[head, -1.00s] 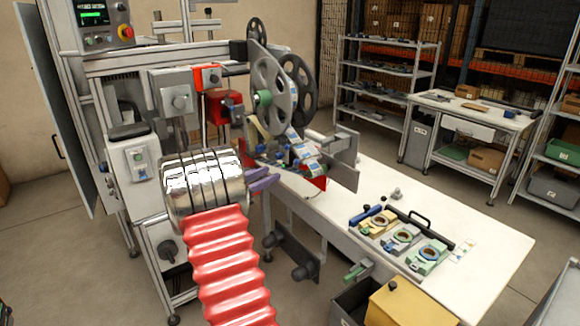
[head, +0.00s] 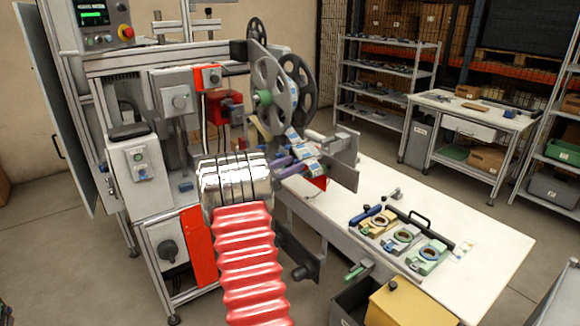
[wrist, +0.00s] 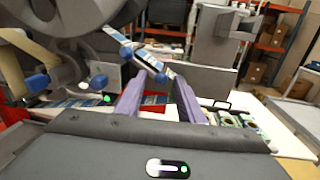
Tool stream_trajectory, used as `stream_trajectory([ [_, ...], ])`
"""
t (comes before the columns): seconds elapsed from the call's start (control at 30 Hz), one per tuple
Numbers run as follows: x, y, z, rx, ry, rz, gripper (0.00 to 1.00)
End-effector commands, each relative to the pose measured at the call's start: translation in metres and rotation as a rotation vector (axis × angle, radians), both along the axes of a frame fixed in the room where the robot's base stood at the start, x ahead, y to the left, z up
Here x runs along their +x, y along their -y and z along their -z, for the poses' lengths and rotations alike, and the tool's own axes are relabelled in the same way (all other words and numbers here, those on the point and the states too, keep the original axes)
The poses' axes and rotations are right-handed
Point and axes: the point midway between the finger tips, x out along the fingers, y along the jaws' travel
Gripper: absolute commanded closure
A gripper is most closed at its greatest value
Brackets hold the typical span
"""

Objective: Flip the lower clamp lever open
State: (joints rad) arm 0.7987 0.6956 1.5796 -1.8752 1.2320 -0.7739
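My gripper (head: 298,163) is at the front of the tape machine, below the reels. In the wrist view its two purple fingers (wrist: 156,92) stand apart with nothing between them. A printed label tape (wrist: 148,64) runs down just beyond the fingertips. Two blue-ended parts, one at the left (wrist: 37,83) and one nearer the fingers (wrist: 99,82), look like lever ends; I cannot tell which is the lower clamp lever. A small green knob (wrist: 106,98) sits below the nearer one. In the head view my gripper and arm hide part of this area.
Grey reels (head: 271,85) stand above the gripper. A grey plate (head: 343,165) rises to its right. The white table (head: 470,225) holds several coloured fixtures (head: 403,238) toward its front. A yellow box (head: 410,305) stands below its front edge.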

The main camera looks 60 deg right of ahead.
Motion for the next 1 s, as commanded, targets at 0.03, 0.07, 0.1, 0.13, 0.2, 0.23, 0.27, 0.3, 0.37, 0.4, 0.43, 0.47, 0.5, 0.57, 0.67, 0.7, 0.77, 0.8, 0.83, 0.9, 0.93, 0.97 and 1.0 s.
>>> stream_trajectory([
  [0.03, 0.0000, -0.0001, 0.0000, 0.000, 0.000, 0.000, 0.65],
  [0.07, 0.0001, -0.0002, 0.0000, 0.000, 0.000, 0.000, 0.65],
  [0.1, 0.0000, -0.0002, 0.0000, 0.000, 0.000, 0.000, 0.67],
  [0.13, 0.0000, -0.0002, 0.0001, 0.000, 0.000, 0.000, 0.69],
  [0.2, 0.0000, -0.0003, 0.0001, 0.000, 0.000, 0.000, 0.74],
  [0.23, 0.0000, -0.0003, 0.0001, 0.000, 0.000, 0.000, 0.76],
  [0.27, 0.0000, -0.0003, 0.0000, 0.000, 0.000, 0.000, 0.78],
  [0.3, 0.0000, -0.0003, 0.0001, 0.000, 0.000, 0.000, 0.81],
  [0.37, 0.0000, -0.0004, 0.0000, 0.000, 0.000, 0.000, 0.85],
  [0.4, 0.0001, -0.0004, 0.0001, 0.000, 0.000, 0.000, 0.88],
  [0.43, 0.0001, -0.0004, 0.0000, 0.000, 0.000, 0.000, 0.90],
  [0.47, 0.0004, -0.0004, 0.0000, 0.000, 0.000, -0.001, 0.92],
  [0.5, 0.0005, -0.0004, 0.0000, 0.000, 0.000, -0.001, 0.95],
  [0.57, 0.0007, -0.0004, -0.0001, 0.000, 0.000, -0.001, 0.99],
  [0.67, 0.0010, -0.0004, -0.0002, 0.000, 0.000, -0.002, 1.00],
  [0.7, 0.0012, -0.0003, -0.0003, 0.000, 0.000, -0.003, 1.00],
  [0.77, 0.0013, -0.0004, -0.0003, 0.000, 0.000, -0.003, 1.00],
  [0.8, 0.0014, -0.0003, -0.0004, 0.000, 0.000, -0.003, 1.00],
  [0.83, 0.0016, -0.0004, -0.0006, 0.000, 0.000, -0.004, 1.00],
  [0.9, 0.0018, -0.0003, -0.0006, 0.000, 0.000, -0.004, 1.00],
  [0.93, 0.0028, -0.0070, -0.0011, 0.000, 0.000, -0.006, 1.00],
  [0.97, 0.0025, -0.0045, -0.0005, 0.000, -0.001, -0.005, 1.00],
  [1.0, 0.0027, -0.0035, -0.0005, 0.000, 0.000, -0.006, 1.00],
])
